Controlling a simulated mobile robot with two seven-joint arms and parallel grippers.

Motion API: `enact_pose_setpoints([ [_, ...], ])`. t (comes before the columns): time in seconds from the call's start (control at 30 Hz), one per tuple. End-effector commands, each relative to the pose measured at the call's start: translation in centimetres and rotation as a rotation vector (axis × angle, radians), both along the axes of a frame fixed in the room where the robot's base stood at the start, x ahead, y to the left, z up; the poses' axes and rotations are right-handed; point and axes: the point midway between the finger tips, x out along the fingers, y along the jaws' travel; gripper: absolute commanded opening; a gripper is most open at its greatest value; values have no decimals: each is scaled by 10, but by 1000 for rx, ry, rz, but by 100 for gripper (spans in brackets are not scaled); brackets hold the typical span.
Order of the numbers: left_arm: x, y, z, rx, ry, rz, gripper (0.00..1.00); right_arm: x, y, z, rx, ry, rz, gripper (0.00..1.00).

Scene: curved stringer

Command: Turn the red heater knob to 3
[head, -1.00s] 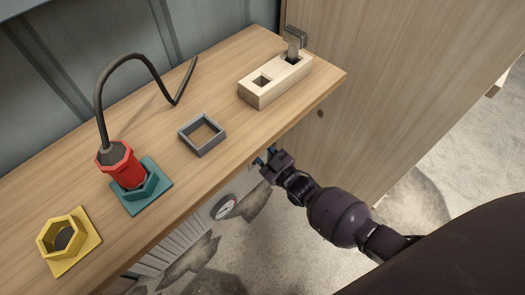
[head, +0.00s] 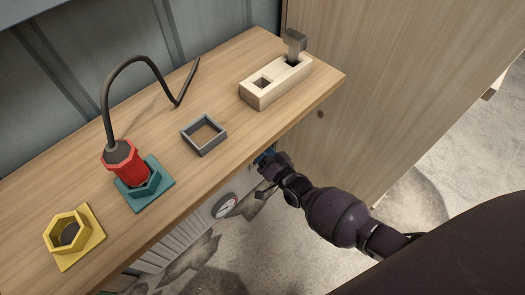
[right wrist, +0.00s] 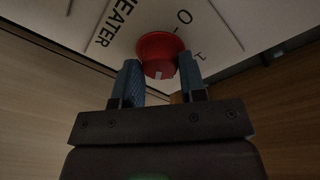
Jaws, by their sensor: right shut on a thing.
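The red heater knob (right wrist: 160,48) is on a white panel in the right wrist view. The panel carries the word HEATER, a 0 mark and a 1 mark near the knob; I see no 3. A small white mark shows on the knob's near side. My right gripper (right wrist: 160,72) has its two blue fingers on either side of the knob and is shut on it. In the head view my right gripper (head: 264,161) is at the front edge of the bench, and the knob is hidden there. My left gripper is not in view.
The white heater with a round gauge (head: 224,205) stands below the wooden bench (head: 165,120). On the bench are a red plug (head: 125,165) in a teal socket, a yellow hex socket (head: 66,231), a grey square frame (head: 203,134) and a wooden block (head: 275,83).

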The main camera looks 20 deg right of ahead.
Motion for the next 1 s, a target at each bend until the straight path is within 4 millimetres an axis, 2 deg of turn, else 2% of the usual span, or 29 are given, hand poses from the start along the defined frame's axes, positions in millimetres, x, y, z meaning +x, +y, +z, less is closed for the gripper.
enact_pose_setpoints([
  [0.6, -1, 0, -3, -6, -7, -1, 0, -1, -1, 0, 532, 195, 0, 14],
  [1.0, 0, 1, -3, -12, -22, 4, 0, -1, -1, 1, 747, 273, -1, 14],
])
